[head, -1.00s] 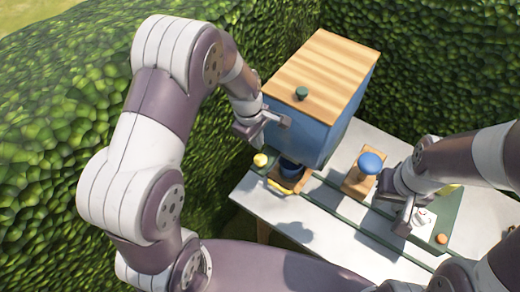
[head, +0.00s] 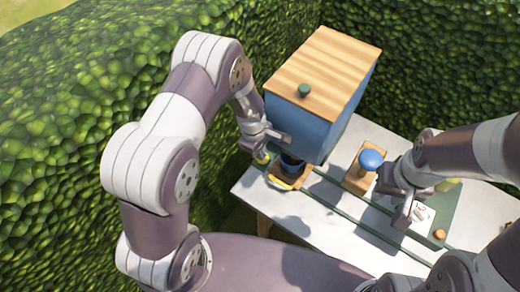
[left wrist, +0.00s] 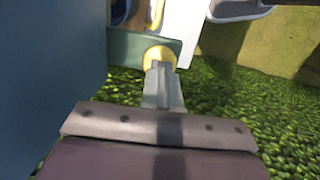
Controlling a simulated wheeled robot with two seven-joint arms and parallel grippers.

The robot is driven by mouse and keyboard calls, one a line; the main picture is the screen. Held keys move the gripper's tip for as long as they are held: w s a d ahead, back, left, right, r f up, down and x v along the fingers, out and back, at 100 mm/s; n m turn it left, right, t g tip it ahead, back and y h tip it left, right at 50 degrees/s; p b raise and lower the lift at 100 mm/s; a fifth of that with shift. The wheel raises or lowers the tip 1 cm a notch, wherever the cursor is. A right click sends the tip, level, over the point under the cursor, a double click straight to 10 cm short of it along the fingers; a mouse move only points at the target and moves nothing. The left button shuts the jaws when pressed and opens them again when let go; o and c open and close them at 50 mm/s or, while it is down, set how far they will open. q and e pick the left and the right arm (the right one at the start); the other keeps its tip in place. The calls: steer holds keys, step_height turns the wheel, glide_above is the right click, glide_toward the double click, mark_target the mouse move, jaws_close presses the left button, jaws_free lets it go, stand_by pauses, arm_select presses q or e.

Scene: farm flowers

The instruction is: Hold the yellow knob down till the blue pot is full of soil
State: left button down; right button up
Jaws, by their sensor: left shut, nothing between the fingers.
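The yellow knob (head: 262,158) sits at the left end of the table, beside the big blue box. My left gripper (head: 262,143) is shut and empty, with its tips at the knob. In the left wrist view the closed fingers (left wrist: 161,82) overlap the near edge of the yellow knob (left wrist: 160,55); whether they press it down I cannot tell. The dark blue pot (head: 291,164) stands under the box's lower edge on a wooden carrier with a yellow handle (head: 281,183). Its inside is hidden. My right gripper (head: 405,212) is over the table's right part; its jaws are unclear.
The blue box (head: 300,122) with a wooden lid (head: 322,72) and green lid knob stands at the back. A blue-topped stamp (head: 371,159) on a wooden block stands right of the pot. Green rails cross the white table (head: 290,215). Hedges close in behind and left.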

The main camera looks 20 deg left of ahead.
arm_select(q)
steer(key=shift+f, duration=0.6)
steer(key=shift+s+r, duration=0.15)
steer(key=shift+s, duration=0.05)
arm_select(e)
steer(key=shift+s+f, duration=0.1)
steer(key=shift+f, duration=0.25)
